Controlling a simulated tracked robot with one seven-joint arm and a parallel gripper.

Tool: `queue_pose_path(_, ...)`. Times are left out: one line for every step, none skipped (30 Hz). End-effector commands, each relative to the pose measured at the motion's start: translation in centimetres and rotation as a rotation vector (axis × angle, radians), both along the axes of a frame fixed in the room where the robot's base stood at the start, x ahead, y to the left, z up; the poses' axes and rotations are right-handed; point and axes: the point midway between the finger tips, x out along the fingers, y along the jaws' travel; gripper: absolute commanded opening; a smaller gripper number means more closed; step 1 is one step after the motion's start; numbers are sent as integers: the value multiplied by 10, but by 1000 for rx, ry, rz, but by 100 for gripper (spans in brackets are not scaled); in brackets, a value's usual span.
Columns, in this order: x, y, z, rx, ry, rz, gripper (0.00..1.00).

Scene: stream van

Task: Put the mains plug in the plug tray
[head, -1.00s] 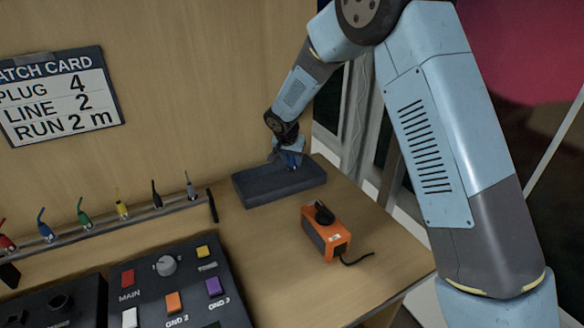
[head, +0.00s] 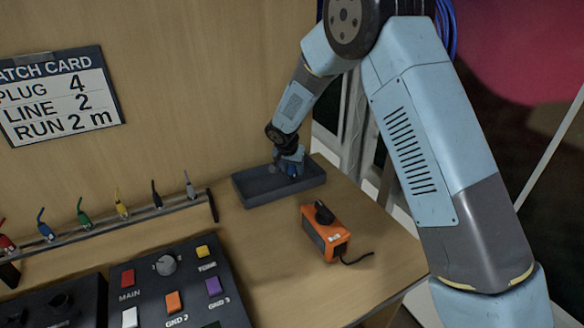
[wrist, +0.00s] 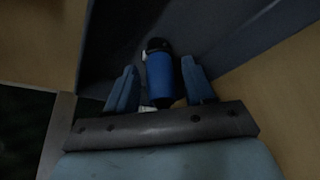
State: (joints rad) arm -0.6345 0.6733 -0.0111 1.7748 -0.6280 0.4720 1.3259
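The plug tray (head: 270,192) is a dark, shallow rectangular tray on the bench, seen in the head view; its wall (wrist: 245,50) also shows in the wrist view. The mains plug (wrist: 160,78) is a blue cylinder with a black end, in the wrist view. My gripper (head: 288,172) is low at the tray's right half. In the wrist view, my gripper's two blue fingers (wrist: 160,88) stand one on each side of the plug, with a narrow gap showing on both sides. The plug's underside is hidden, so contact with the tray floor cannot be told.
An orange box (head: 325,236) with a black top piece and cable sits in front of the tray. A button panel (head: 190,290) and a rail of coloured plugs (head: 125,218) are at left. A wooden wall stands behind; the bench's right edge is near.

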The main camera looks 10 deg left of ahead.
Motion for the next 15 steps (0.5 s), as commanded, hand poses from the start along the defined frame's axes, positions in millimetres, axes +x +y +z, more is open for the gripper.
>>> queue_pose_path(0, 0, 0, 0, 0, 0, 58)
queue_pose_path(0, 0, 0, 0, 0, 0, 61)
queue_pose_path(0, 0, 0, 0, 0, 0, 63)
queue_pose_path(0, 0, 0, 0, 0, 0, 63)
queue_pose_path(0, 0, 0, 0, 0, 0, 63)
queue_pose_path(0, 0, 0, 0, 0, 0, 63)
queue_pose_path(0, 0, 0, 0, 0, 0, 63)
queue_pose_path(0, 0, 0, 0, 0, 0, 63)
queue_pose_path(0, 0, 0, 0, 0, 0, 63)
queue_pose_path(0, 0, 1, 0, 0, 0, 63)
queue_pose_path(0, 0, 2, 0, 0, 0, 63)
queue_pose_path(-1, 1, 4, 1, 0, 0, 63)
queue_pose_path(-2, 1, 6, 0, -1, 1, 63)
queue_pose_path(-3, 1, 8, 0, -1, 1, 63)
queue_pose_path(-5, 2, 13, 0, -1, 1, 63)
